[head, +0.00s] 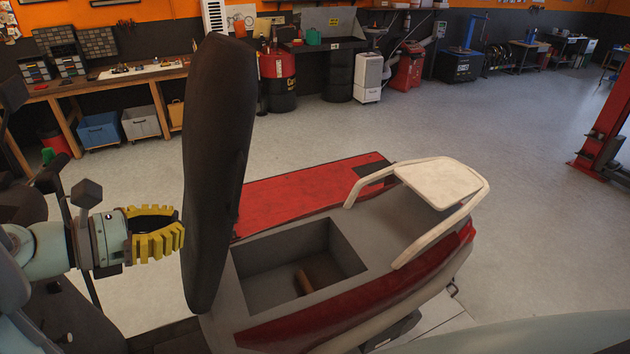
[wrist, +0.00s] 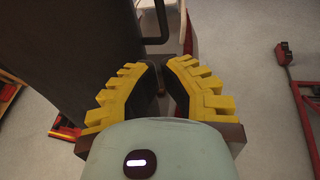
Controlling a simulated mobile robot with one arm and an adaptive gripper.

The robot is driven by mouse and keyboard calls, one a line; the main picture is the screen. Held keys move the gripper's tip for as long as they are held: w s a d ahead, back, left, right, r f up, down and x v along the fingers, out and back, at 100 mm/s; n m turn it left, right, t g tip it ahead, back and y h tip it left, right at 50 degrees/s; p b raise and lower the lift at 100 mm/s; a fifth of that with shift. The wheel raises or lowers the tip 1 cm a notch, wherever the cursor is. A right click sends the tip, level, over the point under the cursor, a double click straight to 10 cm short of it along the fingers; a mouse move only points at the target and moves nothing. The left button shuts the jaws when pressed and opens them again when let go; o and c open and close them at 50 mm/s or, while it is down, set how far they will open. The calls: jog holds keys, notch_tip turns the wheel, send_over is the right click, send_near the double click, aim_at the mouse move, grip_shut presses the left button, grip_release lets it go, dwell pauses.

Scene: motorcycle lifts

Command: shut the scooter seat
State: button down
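The scooter seat (head: 218,165) is a long black cushion standing upright on the scooter body (head: 385,232). Below it the storage well (head: 301,258) is uncovered, with a brown cylindrical thing (head: 304,283) inside. My gripper (head: 182,227), with yellow ridged fingers, is left of the seat, its tips close to the seat's edge or partly hidden by it. I cannot tell whether they touch. In the wrist view the fingers (wrist: 160,68) lean toward each other with nothing visibly held; the gap is hard to judge. A dark surface, likely the seat (wrist: 75,55), fills that view's left side.
A pale rear rack (head: 440,183) rises behind the well. A red lift platform (head: 310,192) lies beyond the scooter. Handlebar parts (head: 88,193) stand near my arm. A workbench (head: 110,82) is at the back left. The floor to the right is open up to a red post (head: 605,130).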

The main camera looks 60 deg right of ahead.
aim_at(230, 215)
jog(key=p+x, duration=0.1)
jog(key=x, duration=0.2)
jog(key=p+x, duration=0.2)
jog(key=x, duration=0.1)
jog(key=shift+d+r, duration=0.15)
jog(key=shift+r, duration=0.05)
jog(key=shift+s+d+f+p, duration=0.15)
jog(key=shift+d+f+p, duration=0.25)
jog(key=shift+d+p, duration=0.15)
jog(key=shift+d, duration=0.1)
